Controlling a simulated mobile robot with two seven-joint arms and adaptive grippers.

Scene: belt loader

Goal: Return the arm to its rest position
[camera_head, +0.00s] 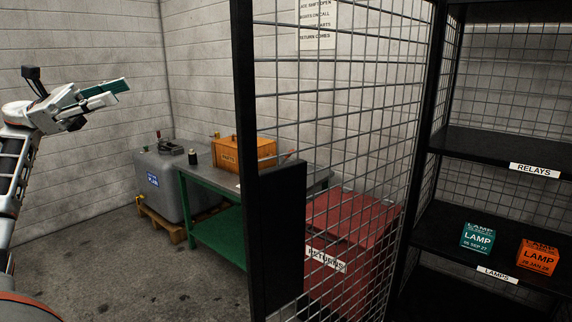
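My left arm comes in at the left edge and is raised. Its gripper (122,91) points right, in the air in front of the pale block wall. Its two fingers with green pads lie close to each other in this view, and I cannot tell whether they are apart or shut. No object shows between them. My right gripper is not in view.
A black-framed mesh door (246,120) stands in the middle. Behind are a grey tank (160,200), a green-legged bench (213,222) with an orange box (256,150), and a red returns bin (345,222). Right, a black shelf (490,147) holds teal (477,238) and orange (538,257) lamp boxes below.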

